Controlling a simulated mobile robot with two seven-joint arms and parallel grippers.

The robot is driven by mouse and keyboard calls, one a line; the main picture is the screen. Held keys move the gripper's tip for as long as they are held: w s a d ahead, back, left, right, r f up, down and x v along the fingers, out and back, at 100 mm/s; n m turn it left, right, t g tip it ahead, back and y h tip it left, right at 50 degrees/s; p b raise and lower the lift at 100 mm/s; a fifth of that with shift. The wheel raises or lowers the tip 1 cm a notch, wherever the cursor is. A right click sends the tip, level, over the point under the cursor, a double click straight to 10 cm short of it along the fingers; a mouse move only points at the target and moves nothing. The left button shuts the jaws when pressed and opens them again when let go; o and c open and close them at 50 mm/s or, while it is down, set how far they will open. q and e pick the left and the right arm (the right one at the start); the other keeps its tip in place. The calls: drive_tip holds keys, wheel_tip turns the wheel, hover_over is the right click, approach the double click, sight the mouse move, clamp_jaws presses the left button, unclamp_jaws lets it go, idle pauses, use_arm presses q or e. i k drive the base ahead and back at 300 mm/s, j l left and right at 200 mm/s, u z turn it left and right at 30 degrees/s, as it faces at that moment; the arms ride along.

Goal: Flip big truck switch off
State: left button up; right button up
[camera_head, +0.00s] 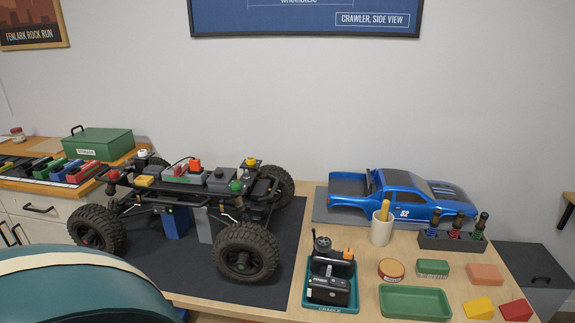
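The big truck (190,185) is a bare black crawler chassis with large knobbly tyres, standing on a dark mat (190,275) at the left of the table. Its deck carries a grey box, a red-and-grey block and an orange-red part (195,165) on top. Red, green, yellow and white caps sit at its corners. I cannot tell which small part is the switch or how it is set. Grey and blue supports show under the chassis. Neither of my grippers is in view.
A black controller (329,285) stands in a teal cradle (309,301). A blue truck body (393,195) lies at the back right. A cream cup (381,230), tool rack (452,242), green tray (414,303) and several small blocks fill the right. A green box (100,144) stands at the far left.

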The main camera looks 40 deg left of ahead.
sight(156, 210)
drive_tip(key=u, duration=2)
